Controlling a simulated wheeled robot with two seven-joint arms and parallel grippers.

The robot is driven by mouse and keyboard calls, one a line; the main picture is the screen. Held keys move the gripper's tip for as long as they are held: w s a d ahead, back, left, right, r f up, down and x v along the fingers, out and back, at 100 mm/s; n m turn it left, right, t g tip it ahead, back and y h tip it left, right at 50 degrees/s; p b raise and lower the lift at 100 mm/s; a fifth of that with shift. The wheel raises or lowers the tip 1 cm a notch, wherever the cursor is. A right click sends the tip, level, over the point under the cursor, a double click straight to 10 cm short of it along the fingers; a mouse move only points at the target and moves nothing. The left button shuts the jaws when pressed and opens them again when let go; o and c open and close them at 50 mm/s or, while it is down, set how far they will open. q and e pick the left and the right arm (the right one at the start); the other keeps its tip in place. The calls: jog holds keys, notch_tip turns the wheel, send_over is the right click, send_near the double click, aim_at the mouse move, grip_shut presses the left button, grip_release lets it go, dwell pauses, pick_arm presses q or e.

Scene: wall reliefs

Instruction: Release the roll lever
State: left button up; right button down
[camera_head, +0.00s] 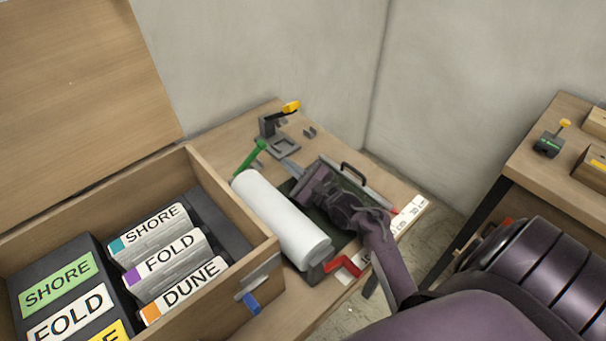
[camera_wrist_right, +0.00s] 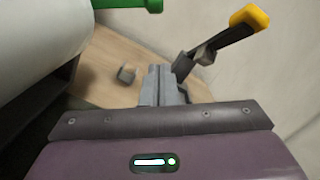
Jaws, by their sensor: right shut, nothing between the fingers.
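A white roll (camera_head: 280,218) lies in a dark holder on the wooden table. A green lever (camera_head: 250,157) stands at its far end and a red lever (camera_head: 343,265) at its near end. I cannot tell which one is the roll lever. My right gripper (camera_head: 290,167) is shut and empty, beside the roll's far end and a little right of the green lever. In the right wrist view the shut fingers (camera_wrist_right: 163,84) point at the table, apart from the green lever (camera_wrist_right: 130,4) at the top and the white roll (camera_wrist_right: 40,40) at left. My left gripper is not in view.
A grey device with a yellow-tipped lever (camera_head: 290,107) stands at the back. An open wooden box (camera_head: 215,185) with labelled blocks is at left. Another table (camera_head: 540,120) stands at right.

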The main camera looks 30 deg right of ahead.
aim_at(259, 143)
jog(key=shift+x, duration=1.1)
jog(key=shift+w+a+r+p, duration=0.1)
jog(key=shift+a+r+p, duration=0.3)
jog(key=shift+a+r, duration=0.3)
jog(key=shift+w+a+r+p, duration=0.1)
jog(key=shift+a+r+p, duration=0.35)
jog(key=shift+r, duration=0.5)
jog(key=shift+r, duration=0.1)
jog(key=shift+a+r+n+p, duration=0.1)
jog(key=shift+r+n+p, duration=0.2)
jog(key=shift+n+p, duration=0.15)
jog(key=a+r+n+p, duration=0.1)
jog(key=r+n+p, duration=0.1)
jog(key=p, duration=0.1)
jog(key=a+r+n+p, duration=0.1)
jog(key=r+n+p, duration=0.1)
jog(key=n+p, duration=0.1)
jog(key=a+r+n+p, duration=0.2)
jog(key=n+p, duration=0.1)
jog(key=shift+s+g, duration=0.3)
jog(key=shift+s, duration=0.05)
jog(key=shift+s+a+r+n+p, duration=0.1)
jog(key=shift+a+r+n+p, duration=0.1)
jog(key=shift+a+n+p, duration=0.55)
jog(key=shift+s+a+r+n+p, duration=0.1)
jog(key=shift+a+r+n+p, duration=0.15)
jog(key=shift+a+n+p, duration=0.45)
